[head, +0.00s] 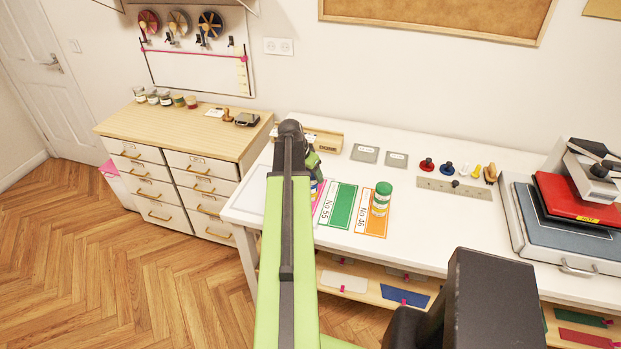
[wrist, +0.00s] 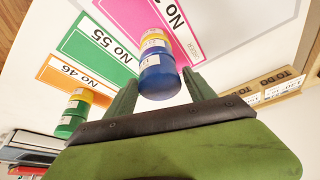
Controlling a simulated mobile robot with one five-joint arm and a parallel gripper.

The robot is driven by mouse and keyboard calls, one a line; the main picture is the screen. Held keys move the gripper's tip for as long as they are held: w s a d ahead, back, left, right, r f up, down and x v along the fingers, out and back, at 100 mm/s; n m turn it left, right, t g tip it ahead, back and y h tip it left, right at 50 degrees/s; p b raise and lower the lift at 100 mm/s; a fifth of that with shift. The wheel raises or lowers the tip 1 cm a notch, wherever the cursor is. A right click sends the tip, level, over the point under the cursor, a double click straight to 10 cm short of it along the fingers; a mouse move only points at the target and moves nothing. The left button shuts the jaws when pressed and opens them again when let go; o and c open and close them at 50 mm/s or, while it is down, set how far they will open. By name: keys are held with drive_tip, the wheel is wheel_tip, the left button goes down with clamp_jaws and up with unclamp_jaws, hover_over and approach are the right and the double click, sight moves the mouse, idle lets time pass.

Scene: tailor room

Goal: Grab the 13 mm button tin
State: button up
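My gripper (wrist: 159,76) is open, with one finger on each side of this tin. I cannot tell whether either finger touches it. In the head view my arm hides most of this tin. A green tin (head: 381,198) stands on the orange No 46 card (head: 371,222); it also shows in the wrist view (wrist: 74,115).
The green No 55 card (head: 338,206) lies between the pink and orange cards on the white table (head: 440,225). A wooden TO DO box (head: 322,140) stands behind my gripper. A metal ruler (head: 455,188), stamps and a red case (head: 580,197) are to the right.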

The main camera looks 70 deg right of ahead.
drive_tip(key=c, duration=1.2)
drive_tip(key=shift+o, duration=0.2)
drive_tip(key=shift+r, duration=0.1)
